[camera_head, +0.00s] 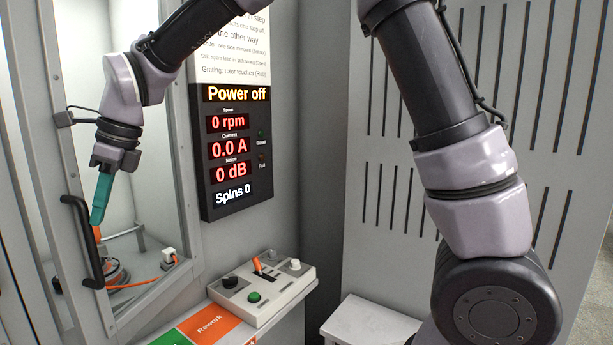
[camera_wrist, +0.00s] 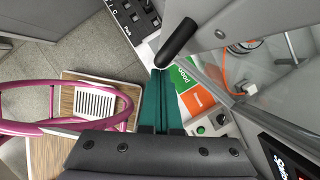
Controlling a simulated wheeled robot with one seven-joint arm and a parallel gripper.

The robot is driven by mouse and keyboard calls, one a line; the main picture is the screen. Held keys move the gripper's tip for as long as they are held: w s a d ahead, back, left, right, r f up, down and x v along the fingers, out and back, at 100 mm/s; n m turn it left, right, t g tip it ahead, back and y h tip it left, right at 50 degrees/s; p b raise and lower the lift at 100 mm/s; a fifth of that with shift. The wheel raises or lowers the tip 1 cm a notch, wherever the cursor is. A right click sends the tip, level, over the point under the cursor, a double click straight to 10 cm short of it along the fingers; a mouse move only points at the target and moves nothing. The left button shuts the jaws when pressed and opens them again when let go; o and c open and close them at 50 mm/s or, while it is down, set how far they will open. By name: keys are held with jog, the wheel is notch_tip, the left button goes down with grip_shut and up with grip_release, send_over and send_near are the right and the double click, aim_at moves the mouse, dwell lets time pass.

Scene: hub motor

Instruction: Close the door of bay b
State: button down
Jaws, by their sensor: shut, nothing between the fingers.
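The bay door (camera_head: 188,225) is a grey-framed clear panel at the left of the head view, with a black bar handle (camera_head: 80,240) on its left side. The handle also shows in the wrist view (camera_wrist: 177,42). My gripper (camera_head: 97,220) is shut and empty, its teal fingers pointing down just right of the handle in the head view. In the wrist view the fingertips (camera_wrist: 160,74) are close to the handle's lower end; I cannot tell if they touch. No bay letter is readable, and I cannot tell whether the door is fully shut.
Behind the panel are a motor (camera_head: 118,272) and orange cable. A display (camera_head: 232,150) reads "Power off". A magenta ring (camera_wrist: 125,110) is at left in the wrist view.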

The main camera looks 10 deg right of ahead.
jog(key=w+a+m, duration=0.1)
jog(key=a, duration=0.2)
jog(key=w+a, duration=0.2)
jog(key=a, duration=0.2)
jog(key=w+a+m+t, duration=0.1)
jog(key=w+a, duration=0.1)
jog(key=a, duration=0.1)
jog(key=shift+a+m, duration=0.15)
jog(key=shift+m, duration=0.15)
jog(key=shift+w+a+r, duration=0.15)
jog(key=shift+w+a, duration=0.25)
jog(key=shift+a, duration=0.2)
jog(key=shift+w+d, duration=0.1)
